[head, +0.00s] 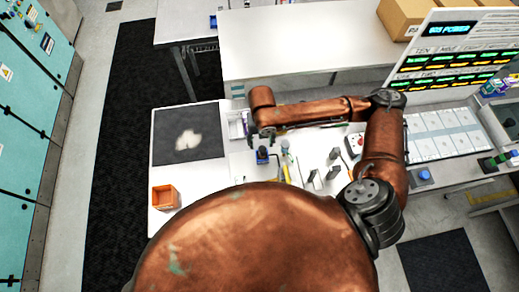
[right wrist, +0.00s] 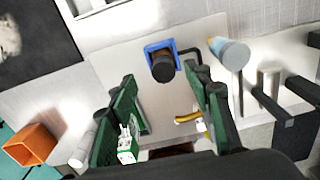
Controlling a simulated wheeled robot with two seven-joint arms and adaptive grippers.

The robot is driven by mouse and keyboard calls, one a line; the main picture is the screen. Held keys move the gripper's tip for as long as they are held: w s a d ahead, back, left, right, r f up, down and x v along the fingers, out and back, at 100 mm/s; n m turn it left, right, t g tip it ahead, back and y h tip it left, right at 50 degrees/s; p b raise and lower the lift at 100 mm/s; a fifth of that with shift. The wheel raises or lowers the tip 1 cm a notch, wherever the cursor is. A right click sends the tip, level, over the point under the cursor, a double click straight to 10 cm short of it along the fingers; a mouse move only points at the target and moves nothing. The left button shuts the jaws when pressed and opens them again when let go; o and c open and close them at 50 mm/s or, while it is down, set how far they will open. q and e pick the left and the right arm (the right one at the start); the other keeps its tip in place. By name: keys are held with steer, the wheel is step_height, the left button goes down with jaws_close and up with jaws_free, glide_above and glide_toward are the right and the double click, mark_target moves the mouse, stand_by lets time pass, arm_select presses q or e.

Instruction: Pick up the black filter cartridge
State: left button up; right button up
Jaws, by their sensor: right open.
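The black filter cartridge (right wrist: 163,68) stands in a blue square holder (right wrist: 175,48) in the right wrist view, seen from above. In the head view the blue holder (head: 262,158) is on the white worktop, just below the end of my right arm. My right gripper (right wrist: 162,88) is open, with its green-padded fingers apart on either side of the picture. The cartridge appears beyond the fingertips, in line with the gap between them, and nothing is held. My left gripper is not in view.
A blue-topped cylinder (right wrist: 234,52) and dark upright blocks (right wrist: 292,132) stand right of the holder. A white connector part (right wrist: 127,150) shows by the left finger. An orange box (head: 165,196) and a dark mat (head: 187,135) lie to the left.

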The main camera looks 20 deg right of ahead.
mark_target(262, 149)
steer(key=f, duration=0.1)
steer(key=f+p, duration=0.1)
steer(key=f, duration=0.1)
steer(key=shift+s+d, duration=0.1)
steer(key=shift+s, duration=0.25)
step_height(262, 149, down, 3)
steer(key=shift+r, duration=0.1)
steer(key=shift+c, duration=0.2)
steer(key=c, duration=0.5)
steer(key=shift+c, duration=1.4)
steer(key=c, duration=0.3)
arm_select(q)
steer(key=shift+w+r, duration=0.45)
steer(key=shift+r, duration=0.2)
arm_select(e)
jaws_close()
